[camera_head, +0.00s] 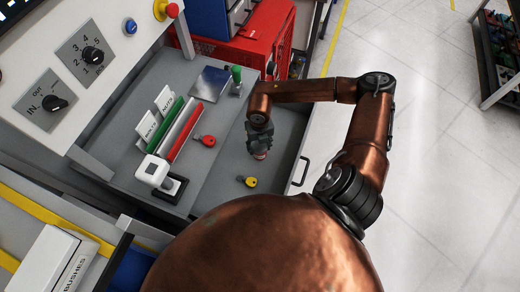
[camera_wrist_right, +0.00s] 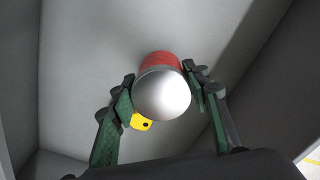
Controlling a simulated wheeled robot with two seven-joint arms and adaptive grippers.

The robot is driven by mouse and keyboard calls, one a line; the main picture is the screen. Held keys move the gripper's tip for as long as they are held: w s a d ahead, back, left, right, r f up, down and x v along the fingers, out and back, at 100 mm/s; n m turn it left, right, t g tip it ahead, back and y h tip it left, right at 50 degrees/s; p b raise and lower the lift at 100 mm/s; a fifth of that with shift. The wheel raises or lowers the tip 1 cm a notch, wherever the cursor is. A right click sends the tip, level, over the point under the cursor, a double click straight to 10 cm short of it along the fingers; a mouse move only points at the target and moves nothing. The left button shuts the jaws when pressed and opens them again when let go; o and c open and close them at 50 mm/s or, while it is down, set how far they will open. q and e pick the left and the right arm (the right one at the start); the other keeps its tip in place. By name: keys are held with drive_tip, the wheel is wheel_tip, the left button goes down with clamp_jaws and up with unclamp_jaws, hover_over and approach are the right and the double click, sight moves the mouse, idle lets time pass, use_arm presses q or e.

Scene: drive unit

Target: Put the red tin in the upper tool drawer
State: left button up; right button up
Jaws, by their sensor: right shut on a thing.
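The red tin (camera_wrist_right: 160,60) has a silver, rounded end (camera_wrist_right: 162,95) facing the wrist camera. My right gripper (camera_wrist_right: 160,88) is shut on it, with a green-padded finger on each side. In the head view my right gripper (camera_head: 260,140) points down inside the open drawer (camera_head: 283,160), and a small part of the tin (camera_head: 260,155) shows below it. The grey drawer walls surround the tin in the wrist view. I cannot tell whether the tin touches the drawer floor. My left gripper is not in view.
A yellow key tag (camera_head: 248,181) lies in the drawer near the tin. A red key tag (camera_head: 205,140) lies left of it, beside the green and red files (camera_head: 185,132). The drawer handle (camera_head: 301,171) is on the right. A red cabinet (camera_head: 255,45) stands behind.

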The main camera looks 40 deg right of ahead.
drive_tip(key=shift+w+d+f, duration=0.2)
drive_tip(key=shift+d+f, duration=0.1)
drive_tip(key=shift+f, duration=1.75)
drive_tip(key=shift+f, duration=0.2)
drive_tip(key=o, duration=1.3)
wheel_tip(320, 180, up, 12)
drive_tip(key=shift+w+r, duration=0.1)
drive_tip(key=shift+r, duration=0.1)
